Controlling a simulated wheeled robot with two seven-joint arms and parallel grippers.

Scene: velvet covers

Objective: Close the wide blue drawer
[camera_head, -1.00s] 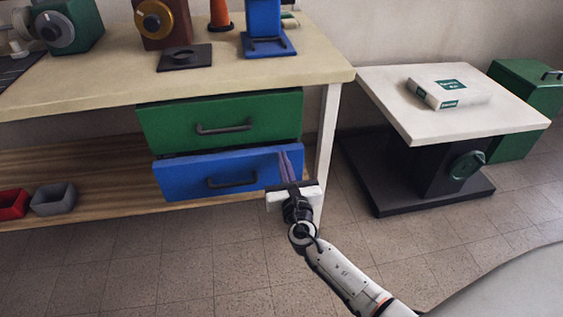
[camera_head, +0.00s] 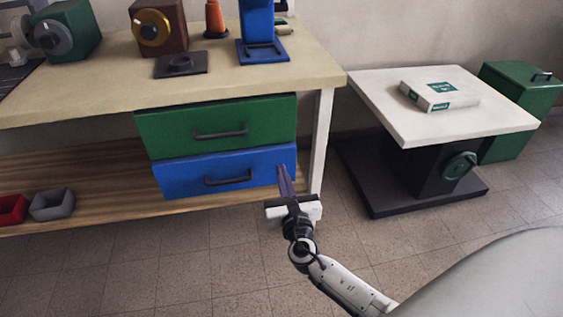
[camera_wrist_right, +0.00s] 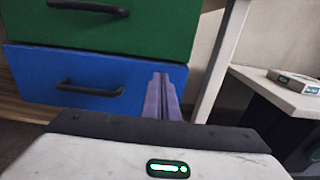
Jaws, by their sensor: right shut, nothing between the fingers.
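The wide blue drawer (camera_head: 200,172) sits under the workbench, right below a green drawer (camera_head: 200,135). Its front looks nearly level with the green front, with only a thin dark gap between them. It has a dark bar handle (camera_head: 228,180). My right gripper (camera_head: 282,172) is shut and empty, with its purple fingertips at the right end of the blue front. The wrist view shows the fingers (camera_wrist_right: 161,95) in front of the blue drawer (camera_wrist_right: 60,85), near its right edge; I cannot tell if they touch it. My left gripper is not in view.
The workbench (camera_head: 90,95) has a white leg (camera_head: 321,140) just right of the drawers. A lower shelf holds a red bin (camera_head: 10,210) and a grey bin (camera_head: 52,204). A white-topped lift table (camera_head: 440,118) stands to the right. The floor in front is clear.

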